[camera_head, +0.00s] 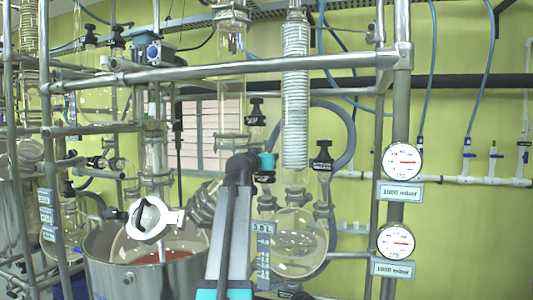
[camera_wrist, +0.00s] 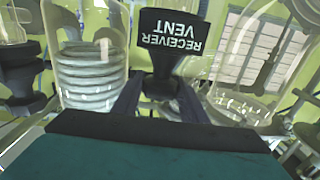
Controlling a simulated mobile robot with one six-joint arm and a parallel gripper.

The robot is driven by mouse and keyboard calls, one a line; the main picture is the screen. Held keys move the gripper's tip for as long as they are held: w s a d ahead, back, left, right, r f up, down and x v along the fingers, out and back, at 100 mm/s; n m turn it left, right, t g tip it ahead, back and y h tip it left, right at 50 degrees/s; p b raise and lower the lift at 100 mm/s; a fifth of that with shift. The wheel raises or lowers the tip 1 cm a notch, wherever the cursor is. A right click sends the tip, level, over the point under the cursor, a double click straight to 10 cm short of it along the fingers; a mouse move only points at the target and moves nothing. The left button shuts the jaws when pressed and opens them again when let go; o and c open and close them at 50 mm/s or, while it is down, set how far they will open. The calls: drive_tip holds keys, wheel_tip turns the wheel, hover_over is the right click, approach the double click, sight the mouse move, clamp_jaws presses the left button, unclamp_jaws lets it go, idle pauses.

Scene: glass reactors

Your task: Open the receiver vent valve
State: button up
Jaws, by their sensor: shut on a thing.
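The receiver vent valve shows in the wrist view as a black tag (camera_wrist: 172,38) reading "RECEIVER VENT" upside down, above a dark stem. My gripper (camera_wrist: 160,92) is shut on the stem just below the tag, with one dark finger on each side. In the head view my gripper (camera_head: 262,165) is a dark and teal end beside the upper left of the round glass receiver (camera_head: 300,245), which holds some clear liquid. It largely hides the valve there. I cannot tell the valve's open or closed position.
A coiled glass condenser (camera_head: 295,95) hangs above the receiver. Another black-handled valve (camera_head: 321,158) stands to the right. Two pressure gauges (camera_head: 403,162) (camera_head: 396,241) are on the right post. A steel vessel (camera_head: 150,275) stands at lower left. A metal rail (camera_head: 230,70) crosses above my arm.

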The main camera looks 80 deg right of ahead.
drive_tip(key=shift+n+t+p, duration=1.5)
drive_tip(key=shift+t+p, duration=0.9)
drive_tip(key=shift+p, duration=1.7)
drive_tip(key=shift+f, duration=0.1)
drive_tip(key=shift+n+t+b, duration=0.3)
drive_tip(key=shift+t+b, duration=0.15)
drive_tip(key=shift+t, duration=0.05)
drive_tip(key=shift+f+n+t+b, duration=0.15)
drive_tip(key=shift+n+t+b, duration=0.25)
drive_tip(key=shift+t+b, duration=0.2)
drive_tip(key=t+b, duration=0.1)
drive_tip(key=b, duration=0.2)
drive_tip(key=shift+n+y, duration=0.3)
drive_tip(key=shift+n, duration=0.1)
drive_tip(key=shift+b, duration=0.4)
drive_tip(key=shift+w, duration=0.1)
drive_tip(key=o, duration=0.9)
drive_tip(key=shift+a+r, duration=0.1)
drive_tip(key=shift+r, duration=0.1)
drive_tip(key=shift+c, duration=0.2)
